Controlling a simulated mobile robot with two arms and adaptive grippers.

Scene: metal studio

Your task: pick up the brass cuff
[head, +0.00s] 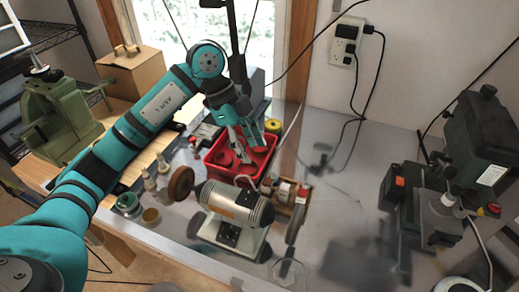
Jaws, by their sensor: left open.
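My left gripper (252,150) reaches down over the red tray (214,168) on the metal bench. Its fingers are open and point down into the tray. Red and dark items lie in the tray, partly hidden by the fingers. I cannot clearly make out the brass cuff; the gripper or the tray's contents may hide it. I cannot tell whether the fingers touch anything. My right gripper is not in view.
A bench grinder (235,205) stands just in front of the tray. Small bottles and jars (151,217) stand at its left. A green vise (62,115) and cardboard box (130,72) are at the left, a dark green machine (480,140) at the right. The middle right bench is mostly clear.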

